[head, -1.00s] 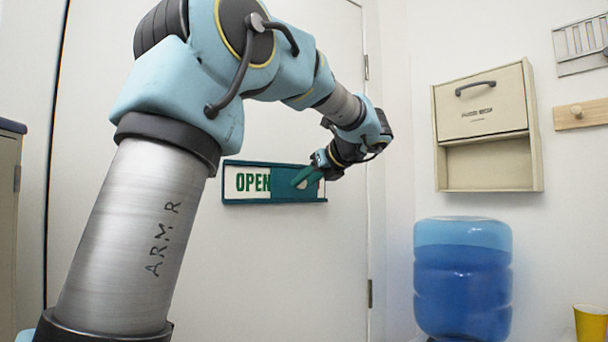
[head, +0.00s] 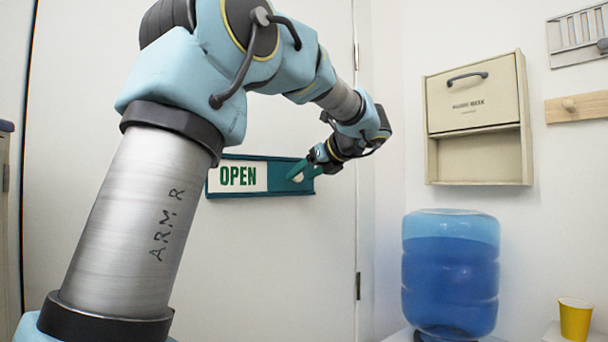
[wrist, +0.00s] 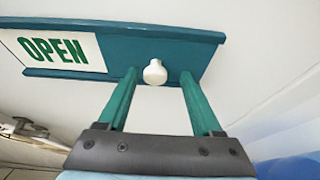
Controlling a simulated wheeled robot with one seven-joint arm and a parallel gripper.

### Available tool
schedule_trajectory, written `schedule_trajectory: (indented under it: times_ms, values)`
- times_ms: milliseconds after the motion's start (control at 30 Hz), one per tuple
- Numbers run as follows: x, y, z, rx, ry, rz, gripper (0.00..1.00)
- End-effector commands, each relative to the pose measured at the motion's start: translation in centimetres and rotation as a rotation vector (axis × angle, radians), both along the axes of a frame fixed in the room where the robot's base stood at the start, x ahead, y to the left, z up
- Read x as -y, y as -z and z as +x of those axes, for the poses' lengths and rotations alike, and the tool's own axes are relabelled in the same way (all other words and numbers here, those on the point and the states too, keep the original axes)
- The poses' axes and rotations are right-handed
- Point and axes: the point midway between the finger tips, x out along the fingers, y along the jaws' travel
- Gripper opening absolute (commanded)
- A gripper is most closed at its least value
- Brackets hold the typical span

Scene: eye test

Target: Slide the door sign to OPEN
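The door sign (head: 238,177) is a long teal frame on the white door, with OPEN in green letters on white fully showing at its left. A teal sliding cover (wrist: 120,50) fills the right part, up to the right end. A white knob (wrist: 155,72) stands out from the cover. My gripper (wrist: 158,74) is open, with one green finger on each side of the knob and a visible gap on both sides. In the head view my gripper (head: 302,173) is in front of the sign's right part, and the fingers partly hide it there.
A beige wall box (head: 478,120) hangs right of the door. Below it stands a blue water bottle (head: 450,275), with a yellow cup (head: 575,320) farther right. A wooden peg rail (head: 580,106) is on the right wall. The door below the sign is clear.

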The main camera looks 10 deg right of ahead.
Motion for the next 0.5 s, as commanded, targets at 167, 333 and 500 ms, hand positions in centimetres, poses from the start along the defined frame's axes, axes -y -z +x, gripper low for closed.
schedule_trajectory:
  times_ms: [167, 333, 500]
  values:
    - [-0.1, 0.0, 0.0, -0.001, -0.003, 0.001, 0.66]
    - [0.5, -0.3, -1.0, 0.000, 0.000, 0.000, 0.66]
    - [1.8, -1.4, -3.7, 0.002, 0.002, -0.002, 0.66]
